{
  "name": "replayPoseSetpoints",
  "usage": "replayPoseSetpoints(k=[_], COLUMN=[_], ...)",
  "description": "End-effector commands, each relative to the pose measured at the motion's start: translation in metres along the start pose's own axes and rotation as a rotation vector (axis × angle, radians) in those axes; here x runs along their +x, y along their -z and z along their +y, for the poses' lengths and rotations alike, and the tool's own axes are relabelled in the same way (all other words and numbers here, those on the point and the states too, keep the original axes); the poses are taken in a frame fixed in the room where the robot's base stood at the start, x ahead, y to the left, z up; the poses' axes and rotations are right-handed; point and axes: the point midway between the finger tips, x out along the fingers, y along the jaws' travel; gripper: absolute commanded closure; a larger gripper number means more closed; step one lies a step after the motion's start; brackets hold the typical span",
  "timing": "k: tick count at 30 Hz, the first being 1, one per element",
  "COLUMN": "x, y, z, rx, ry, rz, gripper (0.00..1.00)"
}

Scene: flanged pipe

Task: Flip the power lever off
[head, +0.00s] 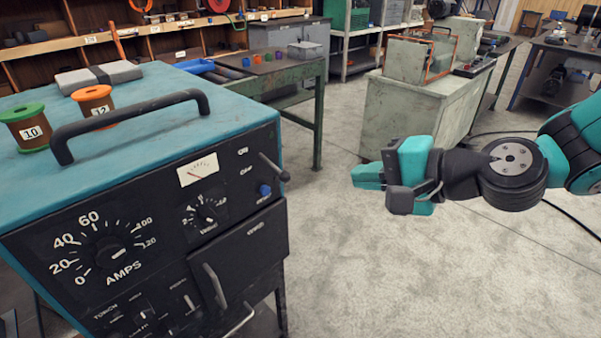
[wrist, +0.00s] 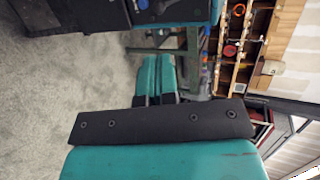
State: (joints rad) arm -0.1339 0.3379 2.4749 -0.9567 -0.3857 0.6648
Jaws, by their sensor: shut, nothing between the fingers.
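The power lever (head: 272,167) is a dark handle with a rounded knob at the upper right of the machine's black front panel, slanting down to the right. The machine (head: 160,130) has a teal top and stands at the left in the head view. My gripper (head: 368,176) is to the right of the lever, apart from it, over open floor and pointing left. Its teal fingers are closed together and empty. In the wrist view the fingers (wrist: 158,75) lie side by side. A corner of the machine (wrist: 180,12) shows at the top there; the lever cannot be made out.
A black carry handle (head: 130,125) and two spools, green-rimmed (head: 28,127) and orange (head: 95,105), are on the machine's top. A blue knob (head: 264,190) sits just below the lever. A pale cabinet (head: 415,110) stands behind my gripper. The floor between is clear.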

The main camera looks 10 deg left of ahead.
Motion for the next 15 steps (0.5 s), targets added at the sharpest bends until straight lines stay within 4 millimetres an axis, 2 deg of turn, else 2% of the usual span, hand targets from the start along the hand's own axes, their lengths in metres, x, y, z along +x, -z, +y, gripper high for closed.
replayPoseSetpoints(k=[15], x=[0.102], y=[-0.003], z=[-0.002], rx=[-0.006], ry=[-0.003], rz=[-0.006], gripper=[1.0])
